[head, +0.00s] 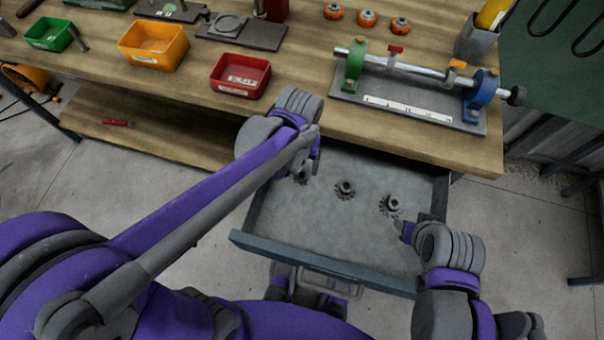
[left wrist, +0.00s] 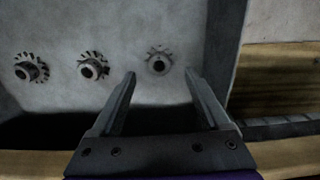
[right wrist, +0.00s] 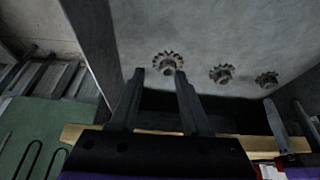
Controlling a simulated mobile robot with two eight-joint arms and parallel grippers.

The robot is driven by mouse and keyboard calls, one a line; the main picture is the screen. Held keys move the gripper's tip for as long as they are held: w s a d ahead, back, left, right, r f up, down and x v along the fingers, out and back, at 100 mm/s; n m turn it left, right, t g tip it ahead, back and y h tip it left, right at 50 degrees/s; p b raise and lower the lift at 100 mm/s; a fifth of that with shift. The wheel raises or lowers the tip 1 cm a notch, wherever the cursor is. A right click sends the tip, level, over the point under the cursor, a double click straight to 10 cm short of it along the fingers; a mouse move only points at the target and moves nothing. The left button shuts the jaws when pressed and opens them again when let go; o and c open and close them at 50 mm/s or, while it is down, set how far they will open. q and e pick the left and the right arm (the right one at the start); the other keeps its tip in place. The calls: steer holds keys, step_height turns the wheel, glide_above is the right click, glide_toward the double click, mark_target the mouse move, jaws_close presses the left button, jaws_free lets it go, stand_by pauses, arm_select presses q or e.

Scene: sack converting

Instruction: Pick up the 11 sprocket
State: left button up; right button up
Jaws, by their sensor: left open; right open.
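Three dark toothed sprockets lie flat in a row in the open grey drawer (head: 330,235): a left one (left wrist: 158,63), a middle one (head: 344,188) and a right one (head: 390,204). No number is readable on them, so I cannot tell which is the 11 sprocket. My left gripper (left wrist: 159,74) is open and empty, with the left sprocket just beyond its fingertips. In the head view my left arm partly hides that sprocket. My right gripper (right wrist: 159,71) is open and empty, with the right sprocket (right wrist: 168,62) just beyond its fingertips.
The wooden bench (head: 315,105) overhangs the drawer's back. On it are a shaft fixture (head: 420,100) with green and blue supports, a red bin (head: 240,76), an orange bin (head: 153,45), a green bin (head: 52,35) and several orange-ringed parts (head: 366,18). The drawer's front floor is clear.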

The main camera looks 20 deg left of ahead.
mark_target(301, 174)
arm_select(q)
step_height(301, 174, down, 6)
steer(key=shift+d+r+b, duration=0.1)
steer(key=shift+b, duration=0.55)
jaws_close()
